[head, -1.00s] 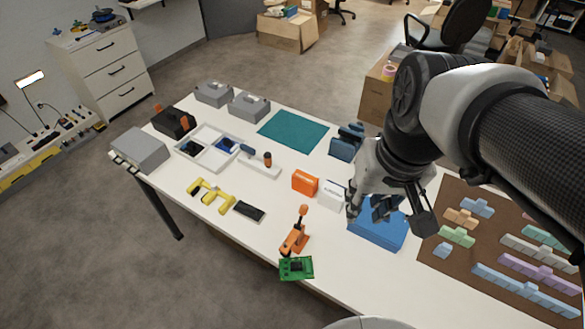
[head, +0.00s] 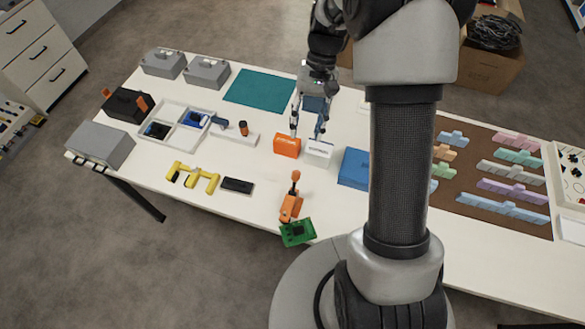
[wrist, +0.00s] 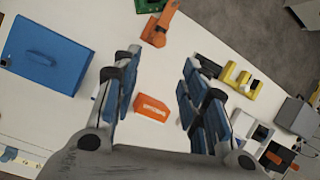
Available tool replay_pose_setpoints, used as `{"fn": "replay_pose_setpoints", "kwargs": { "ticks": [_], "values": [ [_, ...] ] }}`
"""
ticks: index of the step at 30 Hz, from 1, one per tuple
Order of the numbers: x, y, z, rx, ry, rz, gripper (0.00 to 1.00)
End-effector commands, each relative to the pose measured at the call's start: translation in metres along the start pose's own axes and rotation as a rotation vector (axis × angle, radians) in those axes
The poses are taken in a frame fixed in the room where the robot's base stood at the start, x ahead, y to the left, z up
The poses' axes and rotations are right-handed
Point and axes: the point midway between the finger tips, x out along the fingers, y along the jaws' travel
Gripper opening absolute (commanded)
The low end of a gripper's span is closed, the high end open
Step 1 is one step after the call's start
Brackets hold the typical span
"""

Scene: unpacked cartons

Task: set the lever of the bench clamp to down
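The orange bench clamp (head: 289,207) stands near the front edge of the white table. Its lever (head: 295,182) rises upright with a round orange knob on top. A green circuit board (head: 298,232) is at its front, over the table edge. In the wrist view the clamp (wrist: 158,28) is at the top, with part of the green board (wrist: 150,5). My gripper (head: 308,130) is open and empty, pointing down above the orange box and white box, behind the clamp. The wrist view shows its fingers (wrist: 160,92) spread wide, apart from the clamp.
The orange box (head: 287,147) and white box (head: 318,152) stand behind the clamp. A blue case (head: 354,167) is to the right. Yellow brackets (head: 190,177) and a black block (head: 237,185) lie to the left. The table just around the clamp's left is clear.

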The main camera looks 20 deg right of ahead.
Motion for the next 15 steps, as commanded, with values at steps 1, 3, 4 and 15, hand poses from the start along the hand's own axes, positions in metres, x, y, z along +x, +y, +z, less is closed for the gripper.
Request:
{"fn": "replay_pose_setpoints", "kwargs": {
  "ticks": [1,3,4,15],
  "values": [
    [0.011,0.0,0.001,-0.001,-0.005,0.001,0.4],
    [0.025,0.0,0.001,-0.001,-0.005,0.002,0.4],
    [0.032,0.0,0.001,-0.001,-0.005,0.002,0.4],
    [0.114,0.001,0.001,-0.001,-0.005,0.003,0.4]
  ]
}}
